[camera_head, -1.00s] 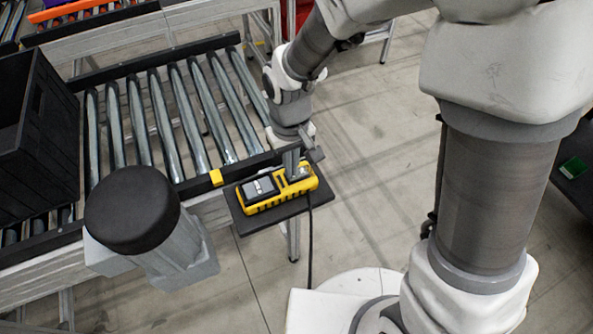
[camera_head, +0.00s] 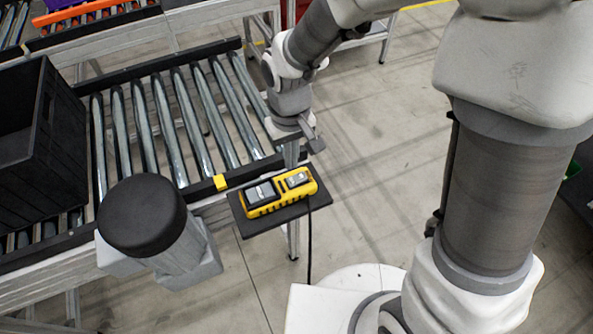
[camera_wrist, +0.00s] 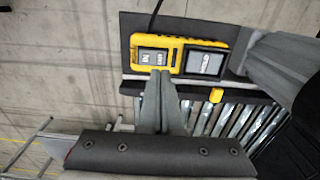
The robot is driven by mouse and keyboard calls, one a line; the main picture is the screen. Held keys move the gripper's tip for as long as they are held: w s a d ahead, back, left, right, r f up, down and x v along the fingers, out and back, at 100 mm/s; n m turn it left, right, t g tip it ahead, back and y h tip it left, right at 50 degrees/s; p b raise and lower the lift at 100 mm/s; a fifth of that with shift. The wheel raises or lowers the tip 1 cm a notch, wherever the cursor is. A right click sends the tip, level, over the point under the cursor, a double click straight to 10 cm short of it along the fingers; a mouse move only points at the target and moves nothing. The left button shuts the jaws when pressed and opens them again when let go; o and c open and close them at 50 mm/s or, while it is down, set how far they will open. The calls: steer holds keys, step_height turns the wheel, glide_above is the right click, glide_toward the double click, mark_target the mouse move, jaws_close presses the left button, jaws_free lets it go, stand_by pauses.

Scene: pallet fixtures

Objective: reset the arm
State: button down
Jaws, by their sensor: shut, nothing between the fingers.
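My gripper (camera_head: 292,152) hangs in the head view above the back edge of a small dark shelf at the conveyor's end. In the wrist view my gripper (camera_wrist: 159,76) points toward the yellow device, its fingers together with nothing between them. The yellow device (camera_head: 279,192) has two grey-black panels and lies on the dark shelf (camera_head: 254,226). The device also shows in the wrist view (camera_wrist: 178,54), just beyond the fingertips. My gripper appears apart from it in the head view.
A roller conveyor (camera_head: 190,125) fills the left, with a black crate (camera_head: 45,150) on it. A grey post with a round black top (camera_head: 142,215) stands in front. A yellow block (camera_head: 221,182) sits on the conveyor's edge. A cable (camera_head: 310,245) hangs from the device. The floor to the right is open.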

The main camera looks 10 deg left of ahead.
steer(key=shift+r+p, duration=0.3)
steer(key=shift+r, duration=0.45)
steer(key=d+r+m+t, duration=0.3)
steer(key=d+r, duration=0.7)
steer(key=r, duration=0.2)
steer(key=s+d+r+m+t, duration=0.2)
steer(key=s+d+r+m, duration=0.1)
steer(key=s+d+r, duration=0.4)
steer(key=s+d, duration=0.1)
steer(key=d, duration=0.2)
steer(key=shift+r+t, duration=0.25)
steer(key=shift+t, duration=0.05)
steer(key=shift+s, duration=0.1)
